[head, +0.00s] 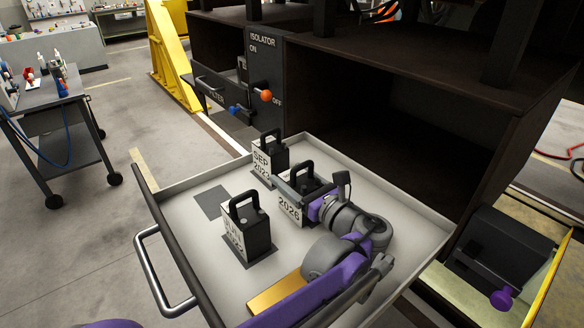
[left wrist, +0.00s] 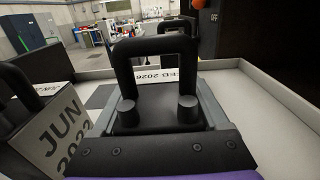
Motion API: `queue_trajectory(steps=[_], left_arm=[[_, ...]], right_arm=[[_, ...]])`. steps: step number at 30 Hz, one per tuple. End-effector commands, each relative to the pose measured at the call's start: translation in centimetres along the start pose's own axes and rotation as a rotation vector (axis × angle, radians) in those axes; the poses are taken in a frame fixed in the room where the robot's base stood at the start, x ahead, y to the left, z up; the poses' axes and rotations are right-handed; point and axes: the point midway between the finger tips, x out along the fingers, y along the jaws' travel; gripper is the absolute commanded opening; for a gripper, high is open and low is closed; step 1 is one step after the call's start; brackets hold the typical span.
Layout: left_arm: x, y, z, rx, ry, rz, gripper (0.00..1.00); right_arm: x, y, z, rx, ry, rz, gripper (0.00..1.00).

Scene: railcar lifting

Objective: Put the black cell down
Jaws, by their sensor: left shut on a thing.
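My left gripper (head: 300,191) is shut on a black cell (head: 290,213) with a top handle and a white label reading 2026. In the left wrist view the handle (left wrist: 152,45) stands upright between the grey fingers. The cell is over the drawer tray (head: 185,236); I cannot tell whether its base touches the floor. A black cell marked JUN (head: 258,235) stands nearer, on a dark pad. A cell marked SEP 2023 (head: 270,155) stands behind, also on a dark pad. A bare dark grey pad (head: 211,203) lies left of them. My right gripper is out of view.
The tray has raised walls and a silver handle (head: 152,275). A gold-coloured block (head: 276,294) lies near its front. The isolator panel (head: 264,80) with an orange knob stands behind. A dark open compartment (head: 380,125) is at the back right.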

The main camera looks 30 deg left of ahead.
Motion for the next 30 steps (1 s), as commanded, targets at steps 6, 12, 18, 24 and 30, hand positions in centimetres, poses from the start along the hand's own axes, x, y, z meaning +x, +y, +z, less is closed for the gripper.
queue_trajectory(steps=[6, 12, 18, 24, 30], left_arm=[[0.0, 0.0, 0.1, 0.0, -0.004, 0.0, 0.0], [0.0, -0.1, -0.3, 0.0, 0.0, 0.0, 0.81], [0.0, -0.1, -0.3, 0.0, 0.0, 0.0, 1.0], [0.0, 0.0, 0.1, -0.001, 0.0, 0.0, 1.0], [-3.0, -0.1, -0.1, 0.0, 0.001, -0.006, 1.0]], right_arm=[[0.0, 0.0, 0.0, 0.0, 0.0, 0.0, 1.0], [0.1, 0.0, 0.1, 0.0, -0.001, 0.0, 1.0], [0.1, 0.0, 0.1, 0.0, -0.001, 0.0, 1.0], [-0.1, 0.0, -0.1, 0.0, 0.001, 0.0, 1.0], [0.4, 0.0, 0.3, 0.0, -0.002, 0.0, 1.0]])
